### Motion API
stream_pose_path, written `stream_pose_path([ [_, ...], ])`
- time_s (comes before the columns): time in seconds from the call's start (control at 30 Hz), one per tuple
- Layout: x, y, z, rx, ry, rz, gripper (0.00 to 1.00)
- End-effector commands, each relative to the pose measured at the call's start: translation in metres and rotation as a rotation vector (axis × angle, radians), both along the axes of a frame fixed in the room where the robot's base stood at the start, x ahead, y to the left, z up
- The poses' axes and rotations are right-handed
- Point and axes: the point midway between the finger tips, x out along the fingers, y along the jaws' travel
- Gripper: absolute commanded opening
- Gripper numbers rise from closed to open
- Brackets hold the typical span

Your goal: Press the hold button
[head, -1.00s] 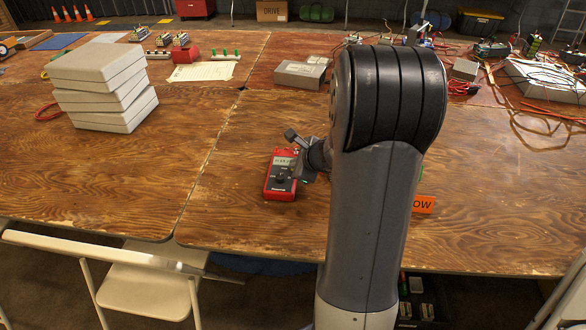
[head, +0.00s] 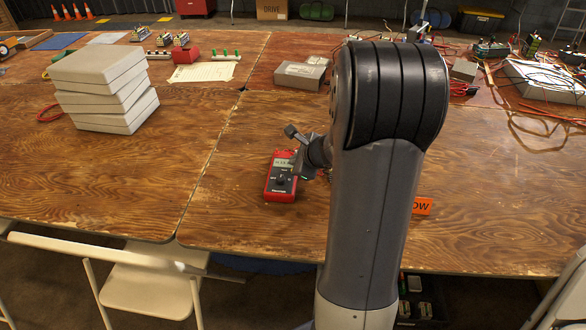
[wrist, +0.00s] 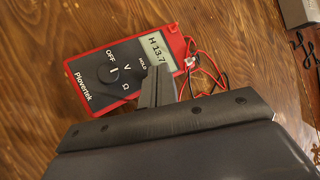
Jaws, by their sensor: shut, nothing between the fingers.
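A red multimeter (head: 281,191) with a dark face lies on the wooden table; it also shows in the wrist view (wrist: 90,76). In the head view my gripper (head: 300,165) is at the meter's upper right, partly hidden by my arm.
Red and black leads (wrist: 205,65) run from the meter's top end. A stack of pale boxes (head: 105,80) stands at the left, a grey box (head: 300,74) behind the meter. An orange sign (head: 424,206) shows right of my arm.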

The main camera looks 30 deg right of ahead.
Motion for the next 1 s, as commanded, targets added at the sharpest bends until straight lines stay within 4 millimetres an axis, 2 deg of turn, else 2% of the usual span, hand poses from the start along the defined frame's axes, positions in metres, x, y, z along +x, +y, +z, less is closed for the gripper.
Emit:
stream_pose_path([
  [0.1,0.0,0.0,0.017,-0.002,-0.001,0.001,0.0],
  [0.4,0.0,0.0,0.045,0.0,-0.001,-0.001,0.0],
  [1.0,0.0,0.0,0.045,0.0,0.0,0.0,0.0],
])
